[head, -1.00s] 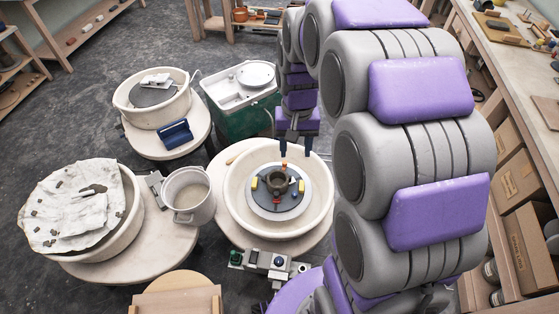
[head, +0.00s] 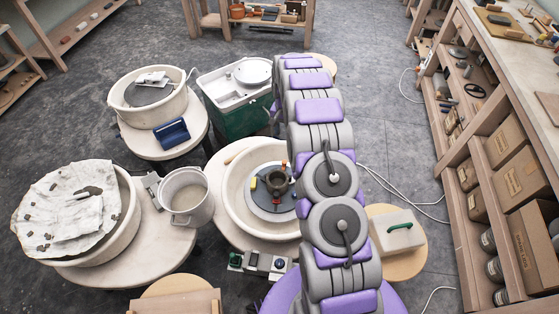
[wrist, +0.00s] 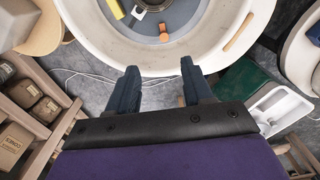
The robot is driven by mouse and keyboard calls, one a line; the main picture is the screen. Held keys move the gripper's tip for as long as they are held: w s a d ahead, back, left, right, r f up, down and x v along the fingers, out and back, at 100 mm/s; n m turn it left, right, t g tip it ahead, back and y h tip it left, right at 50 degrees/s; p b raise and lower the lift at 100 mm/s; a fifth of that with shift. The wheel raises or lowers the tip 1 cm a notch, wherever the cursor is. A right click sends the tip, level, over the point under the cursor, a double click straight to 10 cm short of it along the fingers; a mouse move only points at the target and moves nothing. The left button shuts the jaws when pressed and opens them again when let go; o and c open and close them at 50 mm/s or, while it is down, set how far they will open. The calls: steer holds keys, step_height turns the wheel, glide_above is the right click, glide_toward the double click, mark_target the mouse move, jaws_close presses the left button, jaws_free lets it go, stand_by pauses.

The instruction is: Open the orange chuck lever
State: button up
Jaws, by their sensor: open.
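The orange chuck lever (head: 284,163) stands upright at the far side of the dark wheel head (head: 262,203) inside the cream splash basin (head: 236,205). It also shows as an orange knob in the wrist view (wrist: 163,33), at the near edge of the wheel head. My gripper (wrist: 158,67) is open and empty, with its two dark blue fingers apart. The fingertips appear over the basin's outer wall, short of the lever in the picture. In the head view my arm hides the gripper and the right side of the wheel.
A yellow block (wrist: 117,9) sits on the wheel head. A wooden tool (wrist: 239,32) lies on the basin rim. A grey bucket (head: 185,195) stands left of the basin, a green-sided sink unit (head: 235,100) behind it. Shelves (head: 480,140) line the right; cables cross the floor.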

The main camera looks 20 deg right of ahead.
glide_above(284, 161)
step_height(284, 161, down, 7)
steer(key=shift+m, duration=0.3)
step_height(284, 161, down, 17)
steer(key=b, duration=0.4)
steer(key=shift+s, duration=0.15)
jaws_close()
